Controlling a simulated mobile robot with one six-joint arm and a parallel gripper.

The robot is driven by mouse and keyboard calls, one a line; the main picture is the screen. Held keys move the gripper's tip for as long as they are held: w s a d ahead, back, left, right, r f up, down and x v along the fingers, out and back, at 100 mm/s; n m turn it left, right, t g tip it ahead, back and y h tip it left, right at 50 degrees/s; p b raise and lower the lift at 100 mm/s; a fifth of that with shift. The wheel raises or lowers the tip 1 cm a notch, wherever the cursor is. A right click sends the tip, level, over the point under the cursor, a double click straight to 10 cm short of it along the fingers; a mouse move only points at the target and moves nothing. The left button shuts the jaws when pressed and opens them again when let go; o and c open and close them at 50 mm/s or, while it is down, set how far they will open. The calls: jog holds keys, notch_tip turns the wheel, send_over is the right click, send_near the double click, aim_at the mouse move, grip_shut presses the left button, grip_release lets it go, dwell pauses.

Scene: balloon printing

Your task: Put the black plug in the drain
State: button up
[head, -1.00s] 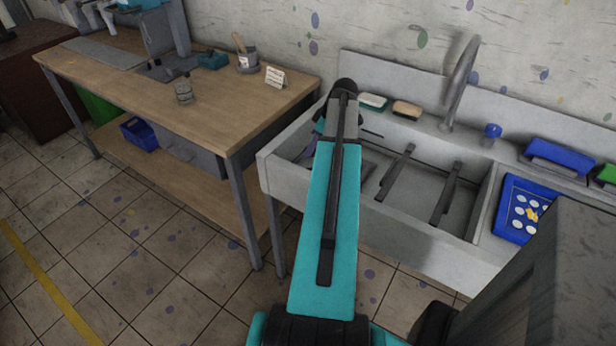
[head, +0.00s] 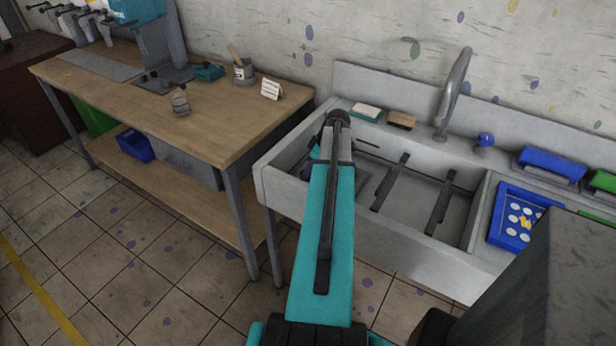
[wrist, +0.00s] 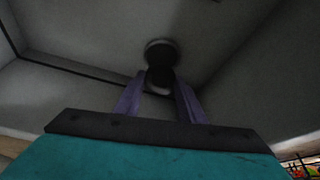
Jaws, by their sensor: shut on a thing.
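In the wrist view my gripper (wrist: 160,82) has its two purple fingers closed in on a small black plug (wrist: 160,77) at their tips. Just beyond the plug is a dark round drain (wrist: 161,47) in the grey sink floor. The plug overlaps the drain's near edge in this view; I cannot tell whether they touch. In the head view my teal arm reaches into the left part of the grey sink (head: 400,243). The arm hides the plug and drain there, and the gripper is mostly hidden too.
Dark bars (head: 390,182) lie across the sink. A sponge (head: 402,120), a tap (head: 452,95) and a blue knob (head: 485,140) are along its back ledge. A blue tray (head: 512,215) is at the right. A wooden table (head: 190,120) stands left.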

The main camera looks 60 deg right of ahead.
jog(key=shift+f, duration=0.15)
jog(key=shift+f+p, duration=0.35)
jog(key=shift+f, duration=1.4)
jog(key=shift+f, duration=0.15)
jog(key=o, duration=1.1)
jog(key=shift+o, duration=0.2)
jog(key=shift+r, duration=0.25)
jog(key=a+b+v, duration=0.1)
jog(key=b+v, duration=0.1)
jog(key=v, duration=0.9)
jog(key=shift+s+d+r, duration=0.2)
jog(key=shift+d+r, duration=0.15)
jog(key=shift+d, duration=0.15)
